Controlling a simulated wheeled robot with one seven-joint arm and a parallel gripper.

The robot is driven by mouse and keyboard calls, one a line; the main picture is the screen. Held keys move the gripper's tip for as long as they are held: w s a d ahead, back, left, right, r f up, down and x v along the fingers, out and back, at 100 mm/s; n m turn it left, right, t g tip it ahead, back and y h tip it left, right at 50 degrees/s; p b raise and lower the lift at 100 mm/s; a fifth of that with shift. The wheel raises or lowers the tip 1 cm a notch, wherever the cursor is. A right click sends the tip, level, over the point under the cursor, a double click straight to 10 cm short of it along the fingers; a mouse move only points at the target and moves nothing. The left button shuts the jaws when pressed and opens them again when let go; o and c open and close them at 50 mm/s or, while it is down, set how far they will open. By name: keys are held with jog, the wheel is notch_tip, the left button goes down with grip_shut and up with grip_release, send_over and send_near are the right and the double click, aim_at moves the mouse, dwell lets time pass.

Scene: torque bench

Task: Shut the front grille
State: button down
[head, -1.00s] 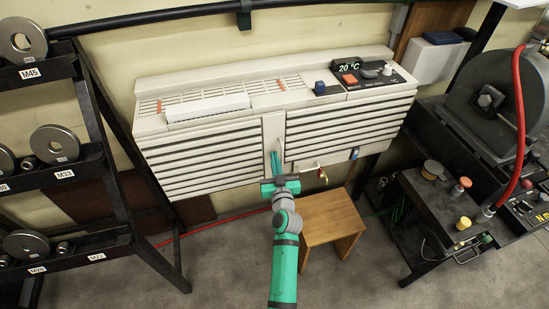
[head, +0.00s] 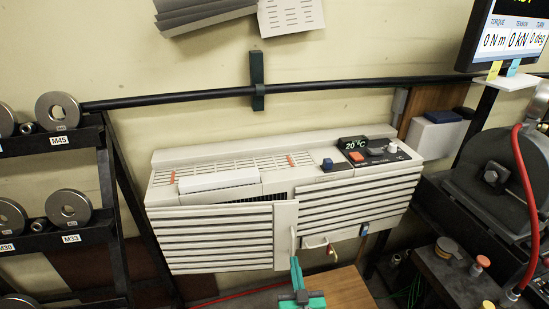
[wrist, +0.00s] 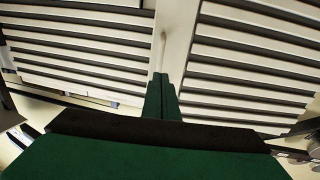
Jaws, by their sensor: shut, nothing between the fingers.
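The left front grille (head: 215,238) is a pale slatted panel on the wall heater, with a plain plate (head: 286,225) and a thin upright handle (head: 294,238) at its right end. Its right end stands out from the body, and a dark wedge-shaped gap (head: 262,197) shows above it. The right slatted panel (head: 355,204) lies flush. My gripper (head: 295,264) is shut and empty, its tips at the handle's lower end. The handle (wrist: 162,45) also shows ahead of my fingers (wrist: 162,92) in the wrist view; I cannot tell whether they touch.
A wooden stool (head: 345,288) stands below the heater. A rack with metal rings (head: 68,207) is at left; a bench with a red hose (head: 527,190) is at right.

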jog(key=s+a+f+g+h, duration=0.1)
jog(key=s+f, duration=0.2)
jog(key=s, duration=0.5)
jog(key=s+a+f+m, duration=0.1)
jog(key=s+f, duration=0.1)
jog(key=s, duration=0.5)
jog(key=s+a+f+g+h, duration=0.1)
jog(key=s+a+f, duration=0.15)
jog(key=s, duration=0.55)
jog(key=s+a+r, duration=0.2)
jog(key=s+r, duration=0.1)
jog(key=s, duration=0.6)
jog(key=s+a+r, duration=0.1)
jog(key=s+r, duration=0.3)
jog(key=s, duration=0.5)
jog(key=shift+s+a+r+g+y, duration=0.2)
jog(key=shift+a+r+g+y, duration=0.1)
jog(key=shift+a+y, duration=0.1)
jog(key=c, duration=1.8)
grip_release()
jog(key=shift+s+a+r, duration=0.15)
jog(key=shift+s+r, duration=0.2)
jog(key=shift+c, duration=0.2)
